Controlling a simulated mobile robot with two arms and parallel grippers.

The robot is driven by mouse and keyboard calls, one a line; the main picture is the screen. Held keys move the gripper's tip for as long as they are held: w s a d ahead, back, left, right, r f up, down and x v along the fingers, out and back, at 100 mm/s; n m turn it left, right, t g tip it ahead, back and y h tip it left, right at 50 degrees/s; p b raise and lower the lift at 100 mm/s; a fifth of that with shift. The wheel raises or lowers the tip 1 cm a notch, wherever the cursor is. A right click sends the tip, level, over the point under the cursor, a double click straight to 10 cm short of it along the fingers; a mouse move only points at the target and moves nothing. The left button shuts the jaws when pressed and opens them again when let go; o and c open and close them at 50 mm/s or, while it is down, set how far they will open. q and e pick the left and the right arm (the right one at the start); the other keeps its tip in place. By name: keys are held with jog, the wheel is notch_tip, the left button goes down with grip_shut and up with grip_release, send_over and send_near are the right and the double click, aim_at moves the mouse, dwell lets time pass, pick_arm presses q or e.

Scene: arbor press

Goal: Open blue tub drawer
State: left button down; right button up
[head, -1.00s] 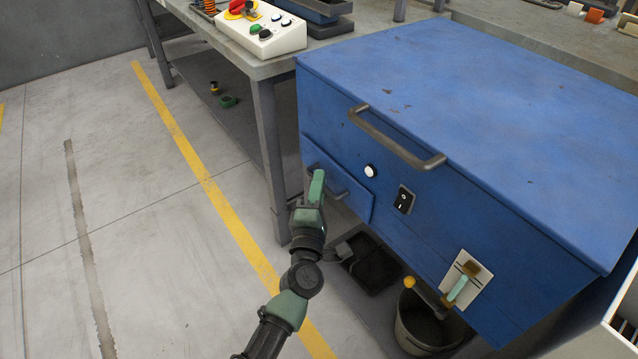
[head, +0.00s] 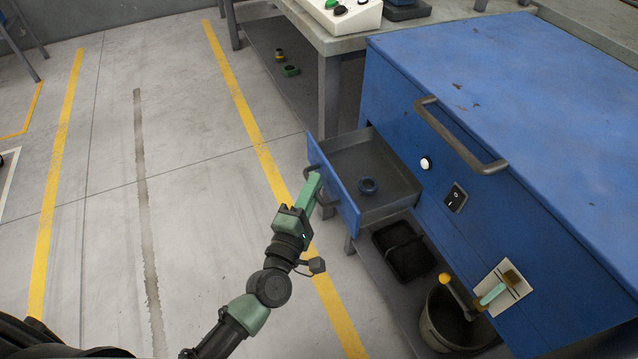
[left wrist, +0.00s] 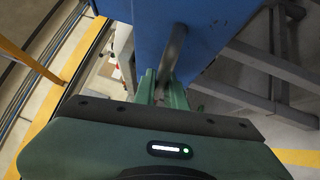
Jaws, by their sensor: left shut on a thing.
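The blue tub (head: 520,110) stands at the right of the head view. Its small drawer (head: 337,187) is pulled out of the left part of the front face, showing a grey tray inside. My left gripper (head: 313,184) is shut on the drawer's dark bar handle (head: 322,203). In the left wrist view the handle (left wrist: 174,50) runs down between the green fingers (left wrist: 160,84).
A large bar handle (head: 460,138), a white button (head: 426,163) and a black switch (head: 455,198) are on the tub's front. Below stand a black tray (head: 404,252) and a bucket (head: 446,322). A grey workbench (head: 345,42) stands behind. The floor at left is clear.

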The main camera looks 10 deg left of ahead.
pick_arm(q)
jog(key=c, duration=1.5)
grip_release()
